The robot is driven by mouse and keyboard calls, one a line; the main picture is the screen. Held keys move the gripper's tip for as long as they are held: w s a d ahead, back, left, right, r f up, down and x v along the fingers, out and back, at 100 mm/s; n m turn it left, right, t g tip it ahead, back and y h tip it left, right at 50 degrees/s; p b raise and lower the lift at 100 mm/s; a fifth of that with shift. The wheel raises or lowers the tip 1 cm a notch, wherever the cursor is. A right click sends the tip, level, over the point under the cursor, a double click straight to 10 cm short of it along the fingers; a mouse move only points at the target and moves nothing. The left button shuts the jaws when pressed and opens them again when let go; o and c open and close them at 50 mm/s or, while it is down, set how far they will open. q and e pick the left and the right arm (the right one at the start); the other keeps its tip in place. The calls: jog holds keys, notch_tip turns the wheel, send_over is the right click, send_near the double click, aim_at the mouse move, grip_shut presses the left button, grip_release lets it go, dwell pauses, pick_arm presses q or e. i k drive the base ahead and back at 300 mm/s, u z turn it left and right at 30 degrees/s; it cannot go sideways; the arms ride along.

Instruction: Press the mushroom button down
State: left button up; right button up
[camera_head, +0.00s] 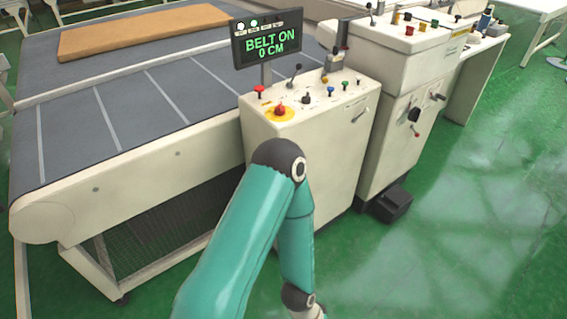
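A red mushroom button (280,109) on a yellow disc sits at the near left of the top of a cream control cabinet (300,160). It looks raised, but its exact height is hard to tell. One teal arm of mine reaches up from the bottom, and its elbow bends just below the button, in front of the cabinet. Its forearm then hangs down and leaves at the bottom edge. Neither of my grippers is in view.
A second red knob (259,91), levers and several small buttons share the cabinet top. A display (267,42) above it reads "BELT ON 0 CM". A brown mattress (145,30) lies on the grey belt (120,100) at left. Green floor (460,230) is open at right.

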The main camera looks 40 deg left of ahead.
aim_at(259, 89)
jog(key=z, duration=1.55)
jog(key=i, duration=0.1)
jog(key=u, duration=2.65)
jog(key=k, duration=0.9)
jog(key=u, duration=0.2)
jog(key=i, duration=0.9)
jog(key=z, duration=0.1)
